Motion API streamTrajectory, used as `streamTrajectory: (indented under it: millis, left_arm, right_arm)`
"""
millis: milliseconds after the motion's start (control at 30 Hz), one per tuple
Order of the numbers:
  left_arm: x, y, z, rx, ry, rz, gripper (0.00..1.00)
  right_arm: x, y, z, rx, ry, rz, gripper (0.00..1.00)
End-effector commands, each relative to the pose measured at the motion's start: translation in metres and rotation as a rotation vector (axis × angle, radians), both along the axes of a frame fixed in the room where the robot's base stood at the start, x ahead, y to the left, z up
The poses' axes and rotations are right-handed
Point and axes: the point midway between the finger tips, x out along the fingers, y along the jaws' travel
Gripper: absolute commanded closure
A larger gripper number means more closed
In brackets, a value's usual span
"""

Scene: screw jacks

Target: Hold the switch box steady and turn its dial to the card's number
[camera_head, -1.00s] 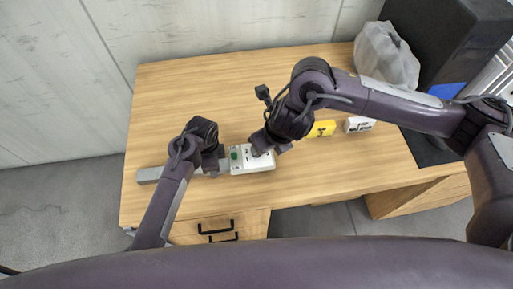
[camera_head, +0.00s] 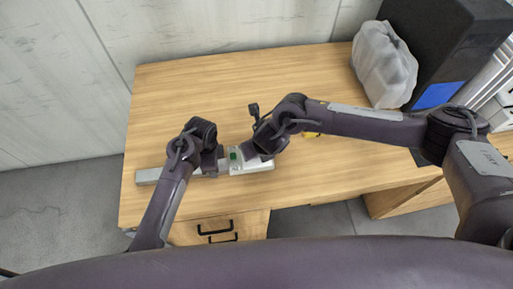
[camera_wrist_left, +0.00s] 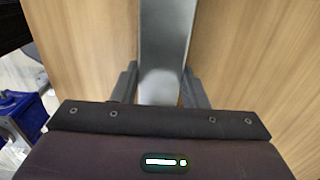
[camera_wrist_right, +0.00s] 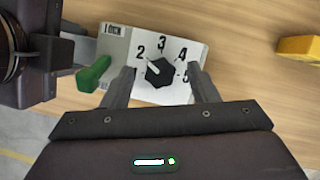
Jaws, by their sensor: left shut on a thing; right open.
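The white switch box (camera_head: 258,165) lies on the desk, partly covered by my right gripper in the head view. In the right wrist view its black dial (camera_wrist_right: 160,72) has printed numbers around it, with 2, 3, 4 and 5 readable. The dial's white mark points toward 2. A green part (camera_wrist_right: 93,74) sits at the box's left. My left gripper (camera_wrist_left: 160,72) is shut on a grey bar (camera_wrist_left: 165,35) beside the box. My right gripper (camera_wrist_right: 161,68) is open, its fingers on either side of the dial; contact is unclear. A yellow block (camera_wrist_right: 300,48), possibly the card, shows no readable number.
The wooden desk (camera_head: 200,95) is clear behind the arms. A translucent grey bag-like object (camera_head: 384,65) and a black box (camera_head: 450,45) stand at the back right. Drawers with black handles (camera_head: 218,232) are at the front.

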Motion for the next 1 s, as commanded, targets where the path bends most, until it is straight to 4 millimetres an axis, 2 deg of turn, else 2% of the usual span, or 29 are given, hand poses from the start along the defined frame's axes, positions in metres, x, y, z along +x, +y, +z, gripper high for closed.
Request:
streamTrajectory:
  millis: [333,667,1000]
  left_arm:
    - [0.0009,0.0001,0.0007,-0.001,-0.002,0.001,1.0]
    - [0.0009,0.0,0.0008,-0.001,-0.003,0.001,1.0]
    - [0.001,0.0001,0.0008,-0.001,-0.003,0.001,1.0]
  right_arm:
    - [0.0011,0.0006,-0.0041,0.0,0.0,0.001,0.46]
    - [0.0012,0.0005,-0.0038,0.0,0.0,0.001,0.89]
    - [0.0013,0.0007,-0.0037,-0.001,0.0,-0.03,0.91]
